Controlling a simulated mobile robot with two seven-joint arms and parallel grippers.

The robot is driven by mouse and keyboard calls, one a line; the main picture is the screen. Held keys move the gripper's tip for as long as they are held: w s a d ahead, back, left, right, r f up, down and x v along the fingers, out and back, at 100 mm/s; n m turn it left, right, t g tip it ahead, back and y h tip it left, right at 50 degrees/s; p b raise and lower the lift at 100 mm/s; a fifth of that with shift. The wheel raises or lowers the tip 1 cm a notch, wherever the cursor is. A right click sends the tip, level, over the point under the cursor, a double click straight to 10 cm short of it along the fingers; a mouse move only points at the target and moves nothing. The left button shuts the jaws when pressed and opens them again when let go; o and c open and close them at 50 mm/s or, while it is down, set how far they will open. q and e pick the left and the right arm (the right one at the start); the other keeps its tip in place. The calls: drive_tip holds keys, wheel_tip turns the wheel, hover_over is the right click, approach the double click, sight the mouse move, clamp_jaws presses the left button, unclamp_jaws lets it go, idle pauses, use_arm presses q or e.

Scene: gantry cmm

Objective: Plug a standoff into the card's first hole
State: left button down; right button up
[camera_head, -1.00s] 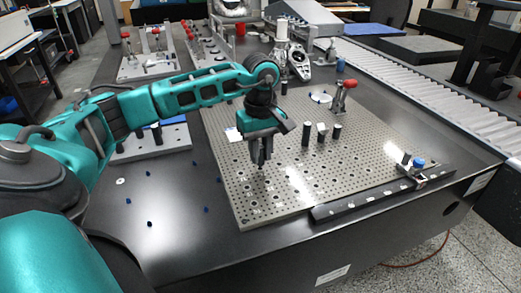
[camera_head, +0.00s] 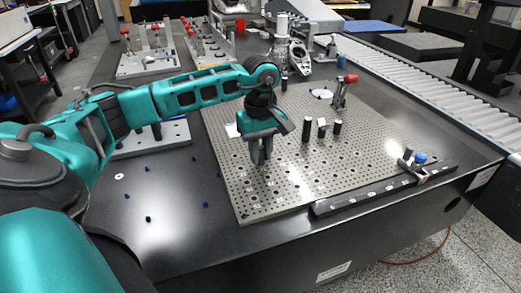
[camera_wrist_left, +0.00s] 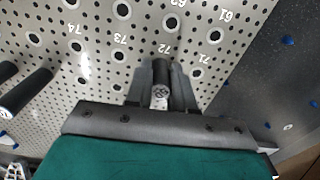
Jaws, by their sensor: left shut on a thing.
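My left gripper (camera_head: 262,154) is above the front left part of the grey perforated plate (camera_head: 355,108). In the left wrist view its two fingers (camera_wrist_left: 160,88) are shut on a dark cylindrical standoff (camera_wrist_left: 161,72), with its pale end toward the camera. The standoff's far end is near the plate's printed number 72; I cannot tell whether it touches the plate or sits in a hole. My right gripper is not in view.
Black posts (camera_head: 306,129) stand on the plate right of the gripper. A red-topped clamp (camera_head: 345,90) stands behind them. A dark rail (camera_head: 365,197) runs along the front edge. Small blue pieces (camera_head: 148,219) lie on the dark table at left. A roller conveyor (camera_head: 440,85) is at right.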

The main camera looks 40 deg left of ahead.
sight(261, 147)
use_arm(q)
drive_tip(key=c, duration=0.9)
unclamp_jaws()
drive_tip(key=shift+c, duration=0.2)
drive_tip(key=shift+o, duration=0.2)
wheel_tip(261, 147, up, 13)
drive_tip(key=p, duration=0.3)
drive_tip(key=shift+f, duration=0.1)
